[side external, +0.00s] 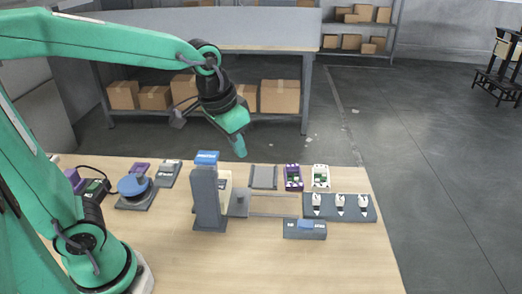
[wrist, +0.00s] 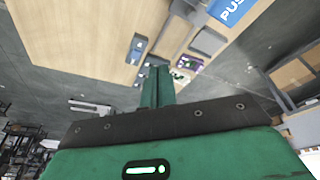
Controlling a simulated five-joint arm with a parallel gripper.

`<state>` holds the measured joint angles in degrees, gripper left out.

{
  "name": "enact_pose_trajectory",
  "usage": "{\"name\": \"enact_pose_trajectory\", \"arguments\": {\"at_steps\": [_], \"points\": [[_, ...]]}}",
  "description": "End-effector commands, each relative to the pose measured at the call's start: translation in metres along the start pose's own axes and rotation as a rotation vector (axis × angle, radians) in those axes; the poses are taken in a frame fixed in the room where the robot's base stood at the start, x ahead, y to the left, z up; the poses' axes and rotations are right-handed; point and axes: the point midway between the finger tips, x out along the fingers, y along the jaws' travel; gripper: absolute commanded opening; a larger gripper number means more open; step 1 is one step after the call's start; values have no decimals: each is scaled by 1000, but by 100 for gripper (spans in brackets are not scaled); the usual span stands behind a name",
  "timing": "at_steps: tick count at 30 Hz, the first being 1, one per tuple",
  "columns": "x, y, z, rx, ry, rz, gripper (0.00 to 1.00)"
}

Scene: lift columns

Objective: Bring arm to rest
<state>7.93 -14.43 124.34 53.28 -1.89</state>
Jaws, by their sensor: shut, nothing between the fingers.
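My gripper (side external: 239,146) shows in the side external view, green, hanging in the air above the back edge of the table. Its fingers are together and hold nothing. In the wrist view the shut green fingers (wrist: 157,87) point toward the table. My arm reaches in from the left, with the elbow high and the wrist bent down. The gripper is apart from everything on the table. A grey column (side external: 208,200) with a blue top (side external: 207,157) stands on the table below and left of the gripper.
The wooden table (side external: 330,262) holds a round blue-topped device (side external: 134,186), a grey tray (side external: 263,177), a purple-framed board (side external: 293,177), a white-framed board (side external: 320,178), a dark strip with three white pieces (side external: 340,208) and a dark block (side external: 305,229). The table's front right is clear. Shelves with boxes (side external: 280,97) stand behind.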

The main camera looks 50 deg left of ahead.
Motion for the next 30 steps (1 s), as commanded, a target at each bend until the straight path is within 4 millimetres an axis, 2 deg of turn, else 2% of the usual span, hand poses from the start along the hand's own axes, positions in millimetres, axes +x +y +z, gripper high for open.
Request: {"name": "enact_pose_trajectory", "arguments": {"at_steps": [9, 18, 24, 30], "points": [[-26, -20, 49, -49, 99, -20, 0], [-35, -32, 90, -85, 177, -42, 0], [-35, -34, 101, -94, 198, -49, 0], [-35, -34, 103, -95, 199, -50, 0]]}}
